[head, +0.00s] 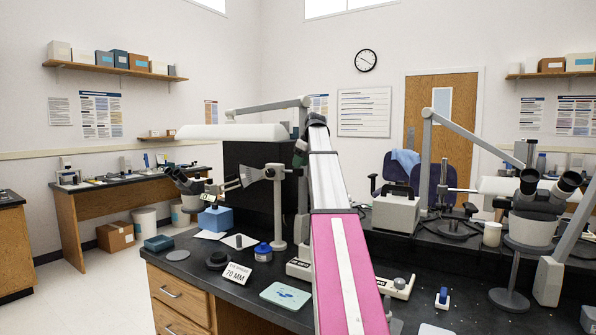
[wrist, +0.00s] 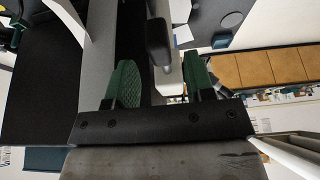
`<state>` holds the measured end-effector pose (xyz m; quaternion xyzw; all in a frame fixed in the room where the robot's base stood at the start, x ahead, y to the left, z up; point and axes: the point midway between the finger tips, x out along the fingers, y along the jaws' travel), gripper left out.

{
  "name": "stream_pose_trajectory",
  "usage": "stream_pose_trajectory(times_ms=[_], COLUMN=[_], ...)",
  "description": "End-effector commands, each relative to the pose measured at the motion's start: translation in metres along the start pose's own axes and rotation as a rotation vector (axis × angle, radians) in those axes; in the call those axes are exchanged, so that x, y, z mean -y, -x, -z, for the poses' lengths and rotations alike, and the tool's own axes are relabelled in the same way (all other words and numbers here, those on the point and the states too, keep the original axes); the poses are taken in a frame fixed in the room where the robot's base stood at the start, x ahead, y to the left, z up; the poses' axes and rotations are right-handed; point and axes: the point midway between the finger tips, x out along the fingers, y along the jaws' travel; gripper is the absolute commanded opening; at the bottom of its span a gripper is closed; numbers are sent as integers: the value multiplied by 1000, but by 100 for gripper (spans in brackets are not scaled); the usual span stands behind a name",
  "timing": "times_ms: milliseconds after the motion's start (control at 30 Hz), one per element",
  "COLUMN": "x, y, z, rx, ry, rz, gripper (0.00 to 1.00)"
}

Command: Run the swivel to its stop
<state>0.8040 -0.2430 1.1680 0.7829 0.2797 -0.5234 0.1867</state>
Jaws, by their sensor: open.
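A grey upright stand (head: 276,212) on the bench carries a pale fan-shaped plate (head: 255,176) and a short arm reaching left; I cannot tell for certain which part is the swivel. My gripper (head: 300,152) is at the end of my raised arm, just right of the stand's top and partly hidden by my own arm. In the wrist view my gripper (wrist: 160,84) is open, its two green pads apart. A dark rounded bar (wrist: 158,42) shows in the gap between them, with space visible on both sides. Its depth and any contact cannot be told.
A dark panel (head: 240,160) stands behind the stand. A microscope (head: 186,184), a blue box (head: 215,219), a blue jar (head: 263,251) and a "70 MM" card (head: 237,272) are close by. Another microscope (head: 535,205) stands at right. The bench's front left edge is low in view.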

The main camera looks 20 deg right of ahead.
Motion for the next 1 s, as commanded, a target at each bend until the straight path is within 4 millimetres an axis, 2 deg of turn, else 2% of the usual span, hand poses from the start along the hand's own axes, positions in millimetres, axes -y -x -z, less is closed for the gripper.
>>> stream_pose_trajectory(times_ms=[100,233,633,700,767,800,1000], x=[0,0,0,0,0,0,-5], y=[-18,-29,-35,-35,-35,-35,-34], z=[0,0,0,0,0,0,1], rx=[0,0,-1,0,0,0,1], ry=[0,0,0,0,0,0,25], rz=[1,0,-1,-1,-1,-1,10], gripper=[49,49,49,26,7,0,0])
